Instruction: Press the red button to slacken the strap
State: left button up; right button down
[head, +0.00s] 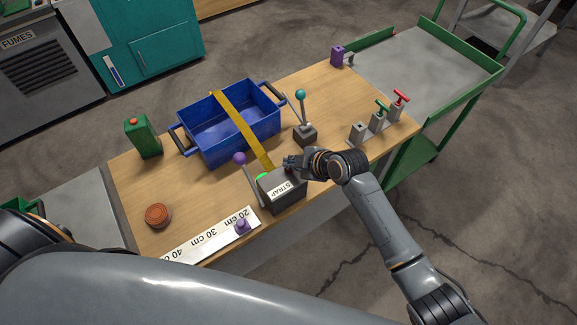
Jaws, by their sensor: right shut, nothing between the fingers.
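A grey box labelled STRAP (285,197) stands near the front edge of the wooden table. A green button or light (263,177) shows on its top at the left. I cannot make out a red button; my right gripper covers part of the box's top. A yellow strap (235,119) runs across the blue crate (213,144) down to the box. My right gripper (289,162) is shut and empty, over or just behind the right end of the box's top; I cannot tell if it touches. My left gripper is not in view.
A purple-knobbed lever (240,159) stands left of the box. A teal-knobbed lever (300,95) stands behind my right gripper. A green can (142,137), a rust-brown round object (157,215), a ruler strip (208,238) and T-handled valves (380,110) sit on the table (120,180).

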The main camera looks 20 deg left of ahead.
jog(key=shift+f, duration=0.1)
dwell(0.4)
jog(key=shift+f+b, duration=0.35)
jog(key=shift+r+p, duration=0.35)
jog(key=shift+r, duration=0.1)
notch_tip(320, 180, up, 6)
jog(key=p, duration=0.5)
dwell(0.3)
dwell(0.7)
